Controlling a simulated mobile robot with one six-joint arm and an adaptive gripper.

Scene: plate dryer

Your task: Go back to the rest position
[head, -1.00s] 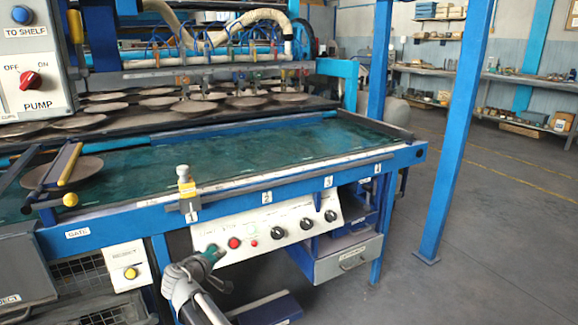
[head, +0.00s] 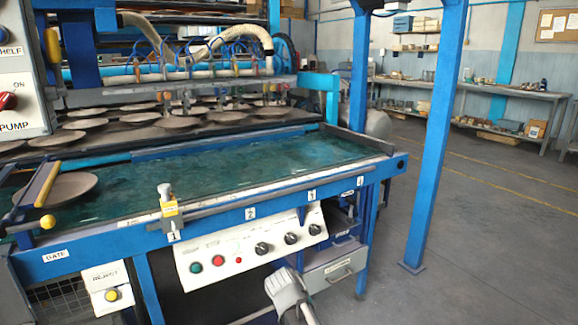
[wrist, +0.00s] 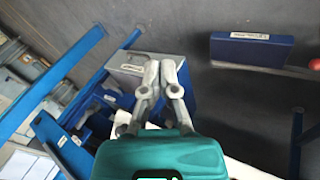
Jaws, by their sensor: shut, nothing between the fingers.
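My gripper (wrist: 160,66) shows in the wrist view with its two grey fingers closed together and nothing between them. Its teal body fills the bottom of that view. In the head view only a grey part of my arm shows at the bottom, in front of the panel's lower right; the gripper's fingers are not visible there. The white control panel (head: 212,274) has a green button (head: 196,267), a red button (head: 218,260) and several black knobs. The gripper is apart from these buttons.
The blue machine frame with its green wet table (head: 240,166) stands ahead, with a plate (head: 66,187) at left. A grey drawer (head: 333,269) sits below the panel. A blue post (head: 433,140) stands right. A blue box (wrist: 252,50) appears in the wrist view. Floor at right is clear.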

